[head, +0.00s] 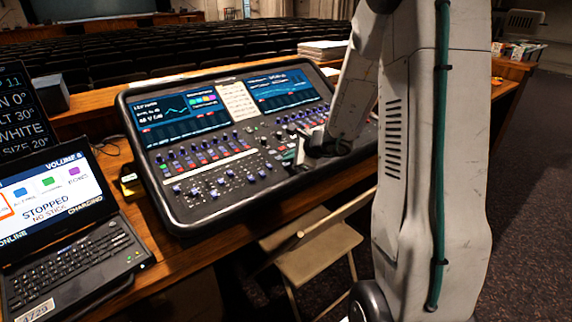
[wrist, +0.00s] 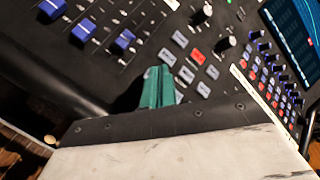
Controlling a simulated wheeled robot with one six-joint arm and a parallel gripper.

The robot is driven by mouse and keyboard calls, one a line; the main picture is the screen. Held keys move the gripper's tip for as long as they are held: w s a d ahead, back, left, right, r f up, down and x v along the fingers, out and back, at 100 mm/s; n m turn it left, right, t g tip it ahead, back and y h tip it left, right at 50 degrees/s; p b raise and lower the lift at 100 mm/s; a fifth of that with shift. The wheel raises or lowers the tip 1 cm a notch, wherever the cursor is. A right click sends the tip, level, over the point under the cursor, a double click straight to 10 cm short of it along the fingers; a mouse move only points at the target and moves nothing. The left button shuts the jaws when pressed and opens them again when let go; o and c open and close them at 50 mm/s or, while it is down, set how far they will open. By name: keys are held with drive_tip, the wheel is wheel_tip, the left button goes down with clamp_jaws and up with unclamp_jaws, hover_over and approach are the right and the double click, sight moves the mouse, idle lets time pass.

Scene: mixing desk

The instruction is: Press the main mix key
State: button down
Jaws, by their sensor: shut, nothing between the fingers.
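The mixing desk (head: 210,209) stands tilted on the wooden table in the head view. My gripper (head: 297,160) is over its right-hand part. In the wrist view the green fingers of my gripper (wrist: 158,86) are together with nothing between them. They are beside a cluster of small keys, one red key (wrist: 197,55) and several grey keys (wrist: 186,75). The fingers overlap the lower-left edge of this cluster. Lettering is too small to read, so I cannot tell which key is the main mix key. Whether the fingertips touch the panel is unclear.
Blue faders (wrist: 83,30) lie left of the fingers in the wrist view, and knobs (wrist: 227,42) lie to the right. A laptop (head: 75,245) stands left of the desk. A folding chair (head: 315,252) is in front of it. Rows of seats fill the background.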

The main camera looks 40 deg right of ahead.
drive_tip(key=shift+f, duration=0.25)
idle(0.5)
drive_tip(key=shift+r, duration=0.75)
drive_tip(key=shift+r, duration=0.1)
drive_tip(key=shift+s+r, duration=0.2)
drive_tip(key=shift+r, duration=1)
drive_tip(key=shift+s+r, duration=0.15)
drive_tip(key=shift+r, duration=1.05)
